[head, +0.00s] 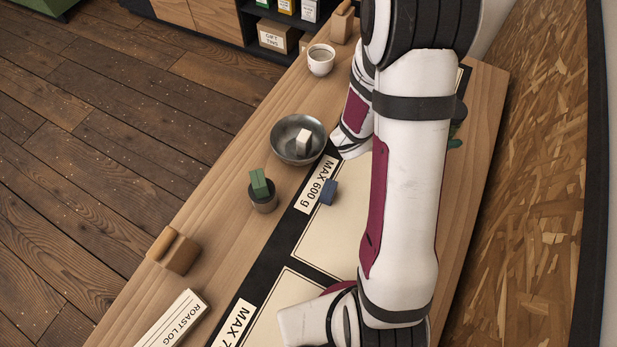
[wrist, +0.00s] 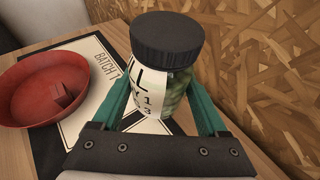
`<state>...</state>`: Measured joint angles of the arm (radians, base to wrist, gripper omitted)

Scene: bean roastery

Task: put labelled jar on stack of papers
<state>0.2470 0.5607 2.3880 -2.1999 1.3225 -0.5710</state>
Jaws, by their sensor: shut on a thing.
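The labelled jar (wrist: 180,95) has a black ribbed lid, a white label with dark print and green contents. In the wrist view it stands roughly upright between the teal fingers of my gripper (wrist: 160,98), which is shut on it. I cannot tell whether its base touches the table. In the head view my arm hides the jar and most of the gripper. A white paper stack marked ROAST LOG (head: 172,319) lies at the table's near left edge in the head view, with nothing seen on it.
A wooden-handled block (head: 180,254), a small cup with a green block (head: 263,201), a grey bowl (head: 284,144) and a white mug (head: 320,64) line the left side. A blue block (head: 328,192) lies on the mat. A red bowl (wrist: 25,95) is left of the jar; a chipboard wall (wrist: 270,60) is close right.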

